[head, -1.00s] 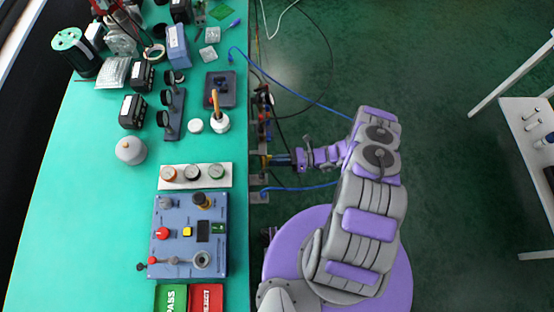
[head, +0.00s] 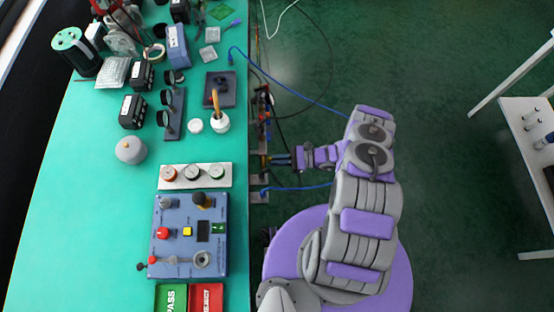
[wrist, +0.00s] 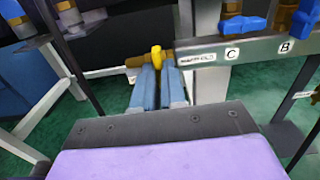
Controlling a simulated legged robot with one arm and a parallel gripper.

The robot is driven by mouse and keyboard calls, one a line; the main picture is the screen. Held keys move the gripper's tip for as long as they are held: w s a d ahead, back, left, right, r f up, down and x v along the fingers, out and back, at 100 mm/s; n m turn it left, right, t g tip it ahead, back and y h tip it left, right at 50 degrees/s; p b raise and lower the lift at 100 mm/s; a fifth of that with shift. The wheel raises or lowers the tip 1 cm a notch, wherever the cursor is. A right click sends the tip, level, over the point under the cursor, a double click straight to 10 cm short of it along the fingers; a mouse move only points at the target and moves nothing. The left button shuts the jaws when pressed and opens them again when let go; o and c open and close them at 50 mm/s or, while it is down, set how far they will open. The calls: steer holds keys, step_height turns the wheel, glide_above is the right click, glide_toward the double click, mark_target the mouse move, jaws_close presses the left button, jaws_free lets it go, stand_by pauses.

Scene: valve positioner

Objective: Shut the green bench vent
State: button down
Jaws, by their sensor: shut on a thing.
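A yellow valve lever (wrist: 156,57) sits on a brass valve body (wrist: 135,62) at the left end of a grey manifold bar (wrist: 216,52) in the wrist view. My gripper (wrist: 158,78) has its two blue fingers closed about the lever, whose top shows above the fingertips. In the head view my gripper (head: 279,160) reaches left to the fittings at the edge of the green bench (head: 75,215). The lever's lower part is hidden between the fingers. No green-coloured vent can be made out.
Blue valve handles (wrist: 243,25) stand on the manifold to the right, above labels C and B.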

steer(key=shift+f, duration=0.1)
steer(key=c, duration=1.2)
jaws_free()
steer(key=d+b, duration=0.3)
steer(key=d, duration=1.4)
steer(key=shift+s+d, duration=0.2)
steer(key=shift+d, duration=0.05)
